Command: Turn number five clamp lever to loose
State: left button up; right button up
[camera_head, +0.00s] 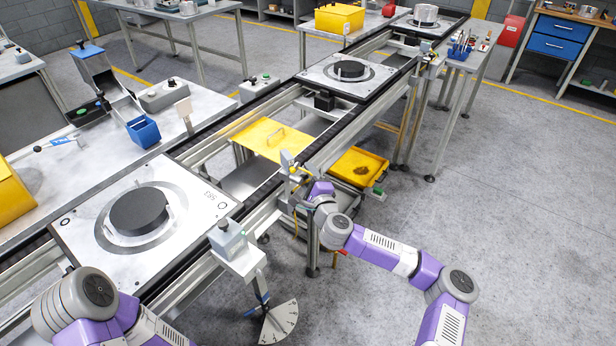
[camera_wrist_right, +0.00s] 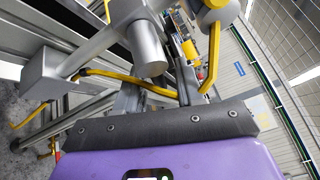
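A grey clamp block (camera_head: 228,238) sits on the front rail beside the near pallet (camera_head: 75,240). Below it are a blue-ended lever (camera_head: 257,304) and a white fan-shaped scale plate (camera_head: 278,323). A second grey clamp post (camera_head: 288,162) stands farther along the rail. My right gripper (camera_head: 318,190) is close beside this second post; its fingers cannot be made out. In the right wrist view a grey cylinder (camera_wrist_right: 146,50) and a yellow bent bar (camera_wrist_right: 212,55) are just beyond my purple gripper body. I cannot read which lever is number five. My left gripper is outside the view.
The near pallet bears a black disc (camera_head: 139,210); another pallet (camera_head: 320,78) stands farther along the conveyor. A yellow tray (camera_head: 357,181) is below the rail near my right arm. A bench with a blue bin (camera_head: 143,131) is at left. The floor at right is clear.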

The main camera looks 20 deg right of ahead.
grip_shut()
jog(key=shift+r+n+t+b, duration=0.2)
jog(key=shift+n+t+b, duration=0.2)
jog(key=shift+n+b, duration=0.35)
jog(key=shift+r, duration=0.1)
grip_release()
jog(key=s+p, duration=0.1)
jog(key=s, duration=0.6)
jog(key=shift+s+d+f, duration=0.2)
jog(key=shift+d+f, duration=0.1)
